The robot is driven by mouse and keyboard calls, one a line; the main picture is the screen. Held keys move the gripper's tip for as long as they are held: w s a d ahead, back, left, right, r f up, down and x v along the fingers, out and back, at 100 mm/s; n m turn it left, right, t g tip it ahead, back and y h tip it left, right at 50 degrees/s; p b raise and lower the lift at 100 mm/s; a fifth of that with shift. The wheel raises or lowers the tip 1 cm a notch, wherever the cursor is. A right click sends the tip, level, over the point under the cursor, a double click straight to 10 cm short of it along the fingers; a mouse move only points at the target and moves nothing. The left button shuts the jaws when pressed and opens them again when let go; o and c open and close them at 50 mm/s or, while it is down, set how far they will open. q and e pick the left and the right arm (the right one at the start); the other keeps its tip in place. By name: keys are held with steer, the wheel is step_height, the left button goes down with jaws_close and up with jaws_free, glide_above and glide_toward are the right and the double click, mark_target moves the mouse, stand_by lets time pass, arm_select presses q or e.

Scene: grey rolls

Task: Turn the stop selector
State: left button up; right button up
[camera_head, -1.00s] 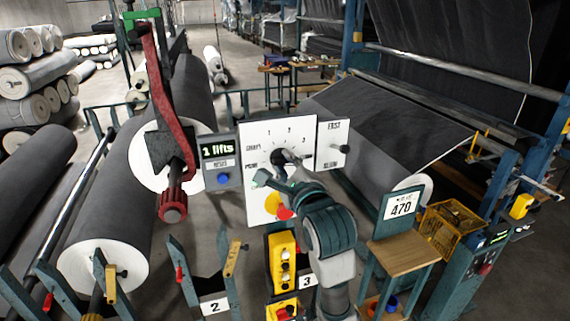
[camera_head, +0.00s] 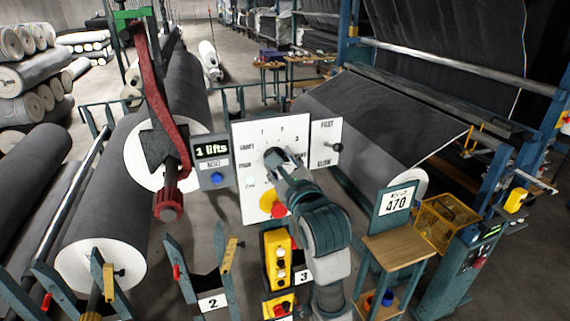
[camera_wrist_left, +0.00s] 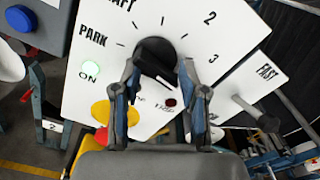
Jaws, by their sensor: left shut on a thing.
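The stop selector is a black round knob (camera_head: 271,155) on a white panel (camera_head: 250,135) with marks around it; in the left wrist view the knob (camera_wrist_left: 153,47) shows between my fingers. PARK, 2 and 3 are readable around it there. My left gripper (camera_head: 283,167) reaches up to the panel from below and is shut on the knob's grip bar. In the left wrist view the two fingers (camera_wrist_left: 157,76) stand on either side of the bar. The fingers and wrist hide part of the lower panel. My right gripper is not in view.
A green ON lamp (camera_wrist_left: 91,68) is lit. Yellow and red buttons (camera_head: 272,204) sit below the knob. A small lever (camera_head: 335,147) is on the right plate. A red crank (camera_head: 165,120) hangs left of the panel.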

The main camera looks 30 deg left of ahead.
arm_select(q)
steer(key=shift+s+r, duration=0.15)
steer(key=shift+r, duration=0.4)
steer(key=o, duration=1.3)
steer(key=shift+a+f+y, duration=0.1)
steer(key=shift+y, duration=0.2)
steer(key=shift+o, duration=0.3)
steer(key=shift+s+a, duration=0.2)
steer(key=v, duration=1.2)
